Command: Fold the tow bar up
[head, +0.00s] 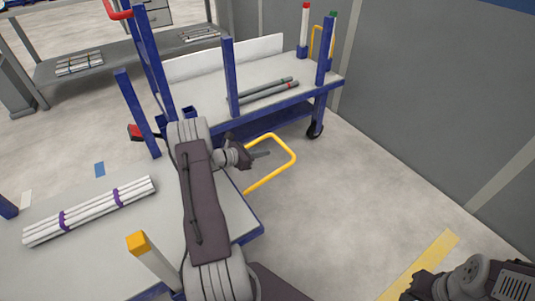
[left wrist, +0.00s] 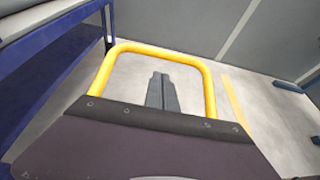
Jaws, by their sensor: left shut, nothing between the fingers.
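The tow bar is a yellow U-shaped tube (head: 281,173) that sticks out low over the floor from the near cart, in the head view. In the left wrist view the yellow tow bar (left wrist: 209,80) frames my fingers. My left gripper (head: 264,154) is shut and empty, and shows inside the loop's outline in the head view; its shut fingers (left wrist: 162,92) show inside the loop in the left wrist view. I cannot tell whether they touch the bar. My right gripper is not in view; part of my right arm shows at the lower right.
The near cart (head: 100,251) carries white pipes (head: 90,210) with purple bands. A second blue-framed cart (head: 203,88) holds grey pipes (head: 268,93) behind. A grey wall (head: 440,90) stands right. Floor between carts and wall is clear, with a yellow strip (head: 425,262).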

